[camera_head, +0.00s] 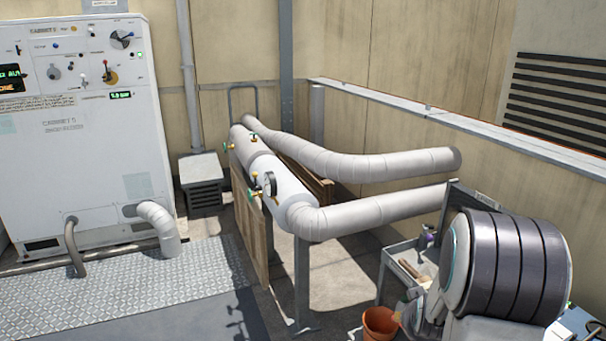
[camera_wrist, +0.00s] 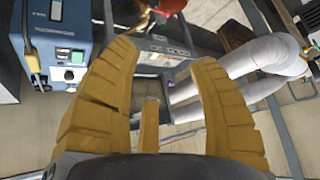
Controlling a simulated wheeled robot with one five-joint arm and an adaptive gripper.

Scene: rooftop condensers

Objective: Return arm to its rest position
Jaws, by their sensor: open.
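My gripper (camera_wrist: 163,58) shows in the wrist view with its two thick yellow fingers spread wide. It is open, and nothing is held between the fingers. Past the fingers lie a grey metal trolley and the floor. The gripper's fingers cannot be made out in the head view. A large dark ribbed and white rounded part, which looks like my arm, fills the lower right of the head view and hides part of the trolley.
A trolley tray (camera_head: 398,250) holds a wooden-handled tool. An orange pot (camera_head: 379,325) stands beside it. Lagged pipes (camera_head: 385,208) with green-handled valves run behind. A white control cabinet (camera_head: 85,170) stands left. A blue machine (camera_wrist: 62,38) is upper left in the wrist view.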

